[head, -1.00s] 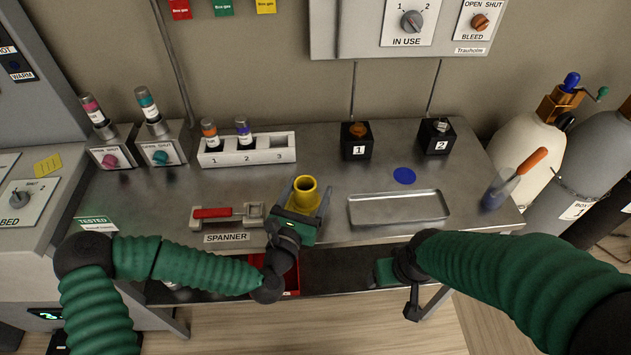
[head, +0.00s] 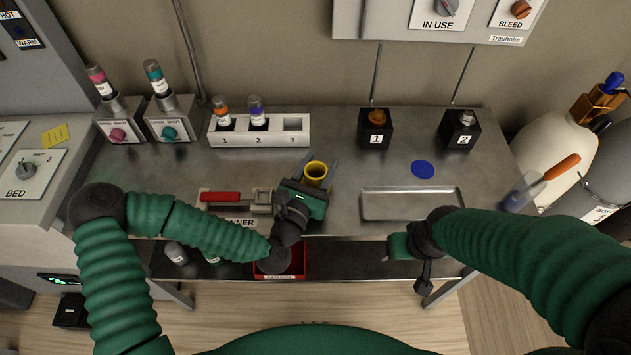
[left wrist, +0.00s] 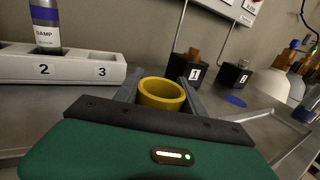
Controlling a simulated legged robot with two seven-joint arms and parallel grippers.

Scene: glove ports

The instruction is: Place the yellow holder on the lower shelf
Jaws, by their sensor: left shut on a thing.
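The yellow holder (head: 315,172) is a short open-topped cup. The lower shelf (head: 345,262) is a dark surface under the bench, partly hidden by the bench edge and my arms. My right gripper (head: 392,247) is at the bench's front edge, right of the middle; its fingers are too unclear to tell their state.
A red bin (head: 292,262) and several small bottles (head: 176,252) stand on the lower shelf. Shelf room shows right of the bin.

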